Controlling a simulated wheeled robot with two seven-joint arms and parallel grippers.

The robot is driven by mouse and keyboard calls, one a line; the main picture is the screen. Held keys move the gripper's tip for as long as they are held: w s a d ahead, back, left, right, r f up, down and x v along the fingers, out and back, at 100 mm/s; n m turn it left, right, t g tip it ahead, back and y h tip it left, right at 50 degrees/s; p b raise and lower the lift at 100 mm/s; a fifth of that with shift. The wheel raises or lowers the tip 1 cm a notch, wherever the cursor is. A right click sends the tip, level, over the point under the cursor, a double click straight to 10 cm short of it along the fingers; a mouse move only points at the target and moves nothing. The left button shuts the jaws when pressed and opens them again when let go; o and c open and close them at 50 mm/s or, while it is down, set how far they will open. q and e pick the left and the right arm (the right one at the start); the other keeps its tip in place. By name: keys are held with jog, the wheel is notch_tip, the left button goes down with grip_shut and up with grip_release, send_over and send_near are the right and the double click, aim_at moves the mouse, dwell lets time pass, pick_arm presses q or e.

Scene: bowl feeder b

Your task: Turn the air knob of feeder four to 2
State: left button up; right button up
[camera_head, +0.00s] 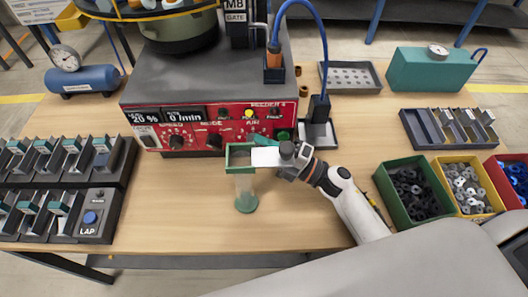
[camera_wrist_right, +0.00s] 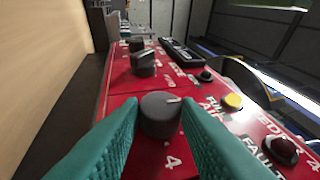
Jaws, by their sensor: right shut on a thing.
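Feeder 4 has a red front panel (camera_head: 205,124) with a display showing 20 % and 0/min. The dark grey air knob (camera_wrist_right: 160,117) sits on this panel in the right wrist view. Its white pointer mark is toward the upper right of the picture, and a printed 4 lies just below the knob. My right gripper (camera_wrist_right: 160,108) has its teal fingers on both sides of the knob and is shut on it. In the head view my right gripper (camera_head: 268,144) reaches the panel's lower right and hides the knob. My left gripper is not in view.
Part bins (camera_head: 412,223) are at right, racks (camera_head: 28,192) at left.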

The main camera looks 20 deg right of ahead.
jog(key=o, duration=1)
jog(key=shift+c, duration=0.2)
jog(key=b+v, duration=0.1)
jog(key=v, duration=0.5)
jog(key=shift+s+d+f, duration=0.1)
jog(key=shift+s+f, duration=0.05)
jog(key=shift+f, duration=0.1)
jog(key=shift+s+d+b, duration=0.35)
jog(key=shift+s+d, duration=0.05)
jog(key=shift+d, duration=0.05)
